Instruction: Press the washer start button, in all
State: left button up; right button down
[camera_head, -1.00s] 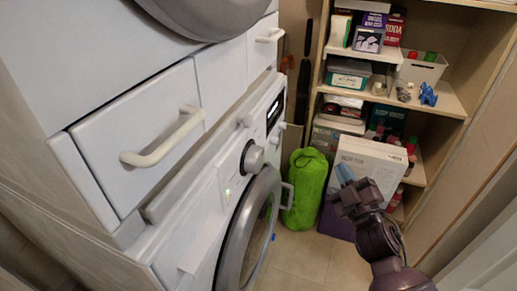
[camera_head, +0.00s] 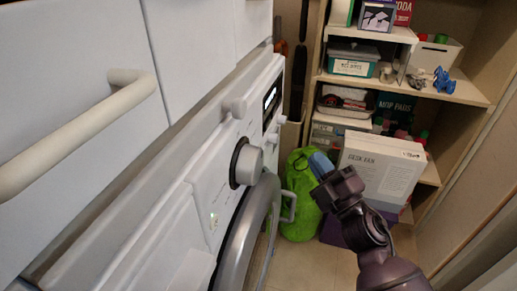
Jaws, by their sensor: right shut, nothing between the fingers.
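The white washer (camera_head: 150,235) fills the left and middle of the head view, seen at a steep angle. Its control panel (camera_head: 222,180) carries a large grey-rimmed dial (camera_head: 246,163), smaller knobs and a dark display (camera_head: 272,95). I cannot clearly tell which small control is the start button. The round door (camera_head: 240,240) with a grey rim sits below the panel and looks closed. My left gripper is not in view.
Wooden shelves (camera_head: 468,92) with boxes and bins stand at the back right. A green bag (camera_head: 298,205) and a white fan box (camera_head: 378,172) are behind my gripper. A drawer handle (camera_head: 80,130) sticks out at left. Bare floor (camera_head: 310,262) shows between washer and gripper.

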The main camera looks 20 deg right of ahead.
pick_arm(q)
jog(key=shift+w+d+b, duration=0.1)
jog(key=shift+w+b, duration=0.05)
jog(key=shift+b, duration=0.25)
pick_arm(e)
jog(key=w+a, duration=0.5)
jog(key=a, duration=0.2)
jog(key=shift+a, duration=0.15)
jog(key=shift+a, duration=0.1)
dwell(2.0)
jog(key=shift+w+a, duration=0.2)
jog(key=shift+a, duration=0.05)
